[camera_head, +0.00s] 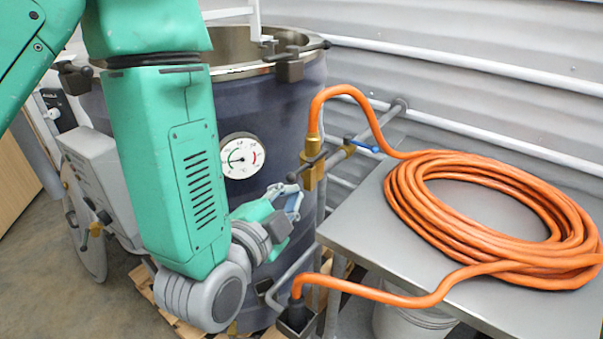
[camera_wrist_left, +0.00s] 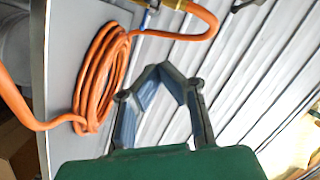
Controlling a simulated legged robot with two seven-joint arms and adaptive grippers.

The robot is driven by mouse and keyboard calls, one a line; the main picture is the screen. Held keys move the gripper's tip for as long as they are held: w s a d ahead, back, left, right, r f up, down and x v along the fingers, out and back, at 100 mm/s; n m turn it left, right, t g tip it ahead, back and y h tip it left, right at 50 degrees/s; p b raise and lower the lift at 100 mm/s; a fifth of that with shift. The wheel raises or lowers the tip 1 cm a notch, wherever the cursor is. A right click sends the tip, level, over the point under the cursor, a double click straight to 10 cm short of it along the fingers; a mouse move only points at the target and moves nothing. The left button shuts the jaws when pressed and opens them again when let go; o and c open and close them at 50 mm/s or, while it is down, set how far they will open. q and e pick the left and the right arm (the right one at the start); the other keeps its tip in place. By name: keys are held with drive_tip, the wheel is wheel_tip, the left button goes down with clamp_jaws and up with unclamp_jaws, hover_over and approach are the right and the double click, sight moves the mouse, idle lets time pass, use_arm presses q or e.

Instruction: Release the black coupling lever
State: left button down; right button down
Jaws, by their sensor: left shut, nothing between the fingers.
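The black coupling lever (camera_head: 305,168) sticks out to the left from the brass coupling (camera_head: 313,180), where the orange hose (camera_head: 324,108) joins the pipe. My left gripper (camera_head: 293,196) is just below and left of the lever's end, in front of the dark drum. Its fingers are shut and empty. From this angle I cannot tell whether they touch the lever. In the left wrist view the fingertips (camera_wrist_left: 165,70) come together in front of the corrugated wall, and the lever cannot be made out there. My right gripper is in neither view.
A blue valve handle (camera_head: 362,146) sits right of the coupling. The coiled hose lies on a steel table (camera_head: 366,226). The drum (camera_head: 270,110) carries a dial gauge (camera_head: 242,156). The hose's lower end enters a black holder (camera_head: 296,318) below the table edge.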

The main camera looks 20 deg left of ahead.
use_arm(q)
drive_tip(key=p, duration=0.1)
approach(310, 163)
drive_tip(key=w+d+r, duration=0.2)
drive_tip(key=d, duration=0.2)
drive_tip(key=w+a+f+p, duration=0.1)
drive_tip(key=w+a+f, duration=0.1)
drive_tip(key=a, duration=0.1)
drive_tip(key=shift+w+f, duration=0.1)
drive_tip(key=shift+f, duration=0.25)
drive_tip(key=shift+d, duration=0.15)
